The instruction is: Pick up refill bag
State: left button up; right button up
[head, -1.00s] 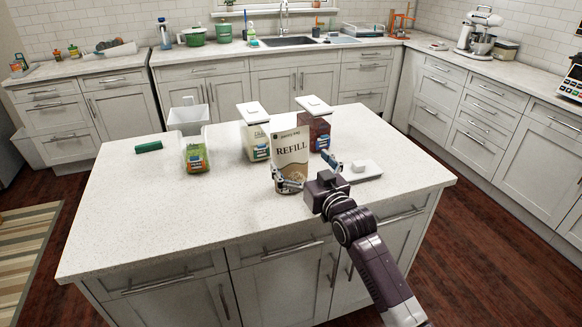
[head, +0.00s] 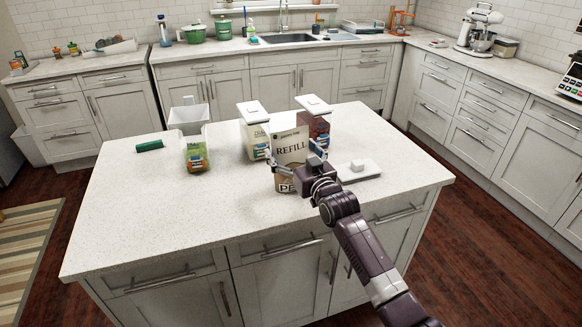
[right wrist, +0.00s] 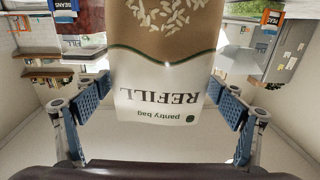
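The refill bag (head: 291,147), white on top and brown below with "REFILL" printed on it, stands upright on the island near its front right. In the right wrist view the bag (right wrist: 165,75) appears upside down, with rice grains pictured on the brown part. My right gripper (head: 295,152) is around the bag's upper part, one finger on each side. In the right wrist view its blue pads (right wrist: 160,108) look spread, close to the bag's sides but not clearly pressed on it. My left gripper is out of view.
Behind the bag stand a white-lidded pale container (head: 254,128) and a white-lidded dark red one (head: 313,123). A clear bin with green contents (head: 196,152) and a green roll (head: 149,146) are left. A white tray (head: 371,171) lies close right. The island's left front is clear.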

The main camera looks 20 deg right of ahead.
jog(key=c, duration=1.4)
jog(key=shift+r, duration=0.1)
jog(key=shift+c, duration=0.2)
